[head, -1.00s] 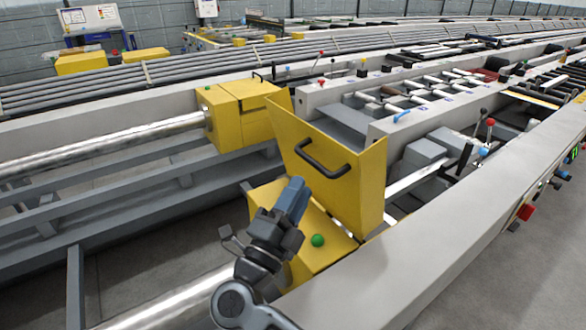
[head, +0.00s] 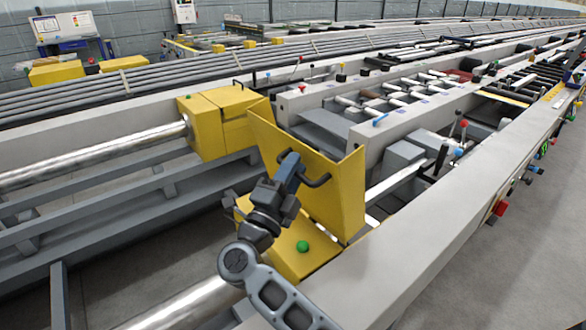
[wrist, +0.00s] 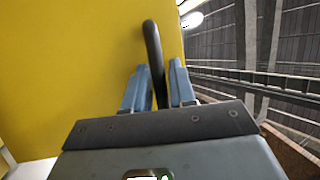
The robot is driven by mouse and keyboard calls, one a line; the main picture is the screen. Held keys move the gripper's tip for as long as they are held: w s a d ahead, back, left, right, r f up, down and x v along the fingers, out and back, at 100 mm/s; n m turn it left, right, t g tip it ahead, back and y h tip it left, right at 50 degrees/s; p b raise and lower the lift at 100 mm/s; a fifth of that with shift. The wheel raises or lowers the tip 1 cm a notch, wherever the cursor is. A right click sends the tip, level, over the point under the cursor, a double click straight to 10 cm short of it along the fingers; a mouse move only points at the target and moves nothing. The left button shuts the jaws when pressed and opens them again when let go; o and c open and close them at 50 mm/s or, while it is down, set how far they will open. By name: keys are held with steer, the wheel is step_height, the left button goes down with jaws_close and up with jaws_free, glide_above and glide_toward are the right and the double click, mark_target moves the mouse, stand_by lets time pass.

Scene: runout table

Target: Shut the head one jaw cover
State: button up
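A yellow jaw cover (head: 335,195) stands raised, tilted up from its yellow housing (head: 300,262), which has a green knob (head: 303,246) on top. A black bar handle (head: 318,181) is on the cover's face. My gripper (head: 289,165) is at the left end of this handle. In the wrist view, the handle (wrist: 152,45) runs between the two blue fingers of my gripper (wrist: 159,70). The fingers stand apart with the bar between them; I cannot tell if they touch it. The yellow cover face (wrist: 70,70) fills the left of that view.
A second yellow housing (head: 215,120) with its top closed stands behind on the left, with a steel bar (head: 90,157) running into it. A grey beam (head: 440,225) runs along the right. Levers with coloured knobs (head: 458,130) stand beyond the raised cover.

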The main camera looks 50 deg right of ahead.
jaws_close()
stand_by(0.3)
steer(key=shift+d, duration=0.1)
